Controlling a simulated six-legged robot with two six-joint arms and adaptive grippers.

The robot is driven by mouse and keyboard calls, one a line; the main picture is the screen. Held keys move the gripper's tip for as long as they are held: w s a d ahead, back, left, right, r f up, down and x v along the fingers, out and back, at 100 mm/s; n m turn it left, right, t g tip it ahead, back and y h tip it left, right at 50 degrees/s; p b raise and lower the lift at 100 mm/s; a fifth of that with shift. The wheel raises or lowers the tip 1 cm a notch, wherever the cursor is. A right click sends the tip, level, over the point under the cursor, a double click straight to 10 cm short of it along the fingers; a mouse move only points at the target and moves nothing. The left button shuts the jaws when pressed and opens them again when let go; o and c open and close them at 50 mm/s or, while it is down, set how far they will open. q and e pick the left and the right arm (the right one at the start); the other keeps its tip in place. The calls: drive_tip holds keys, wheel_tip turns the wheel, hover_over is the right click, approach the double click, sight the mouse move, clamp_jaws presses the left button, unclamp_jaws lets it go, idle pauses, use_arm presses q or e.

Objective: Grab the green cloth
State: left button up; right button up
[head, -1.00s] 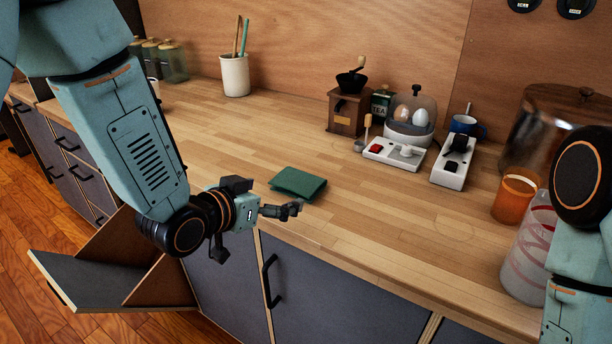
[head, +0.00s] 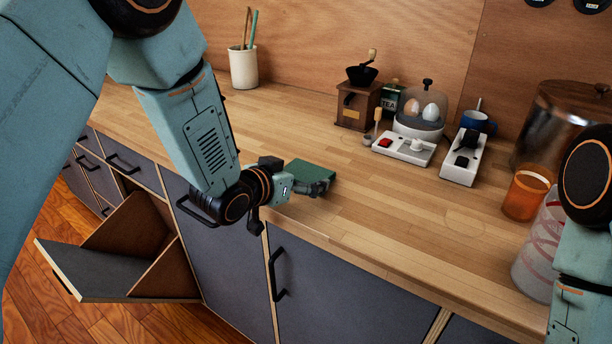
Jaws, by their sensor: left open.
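The green cloth (head: 309,172) lies folded and flat on the wooden counter (head: 395,200), near its front edge. My left gripper (head: 318,188) is open at the cloth's front side, with its fingers overlapping the cloth's near right corner in the head view. I cannot tell whether the fingers touch the cloth. Part of the cloth's near edge is hidden behind the gripper. My right arm shows at the right edge, but its gripper is out of view.
A coffee grinder (head: 356,103), egg cooker (head: 419,115) and two white switch panels (head: 404,149) stand behind to the right. An orange cup (head: 525,196) and a striped jar (head: 537,245) stand far right.

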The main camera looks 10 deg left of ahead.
use_arm(q)
drive_tip(key=shift+d, duration=0.2)
drive_tip(key=shift+c, duration=0.4)
drive_tip(key=shift+a, duration=0.15)
drive_tip(key=c, duration=0.5)
drive_tip(key=shift+r, duration=0.1)
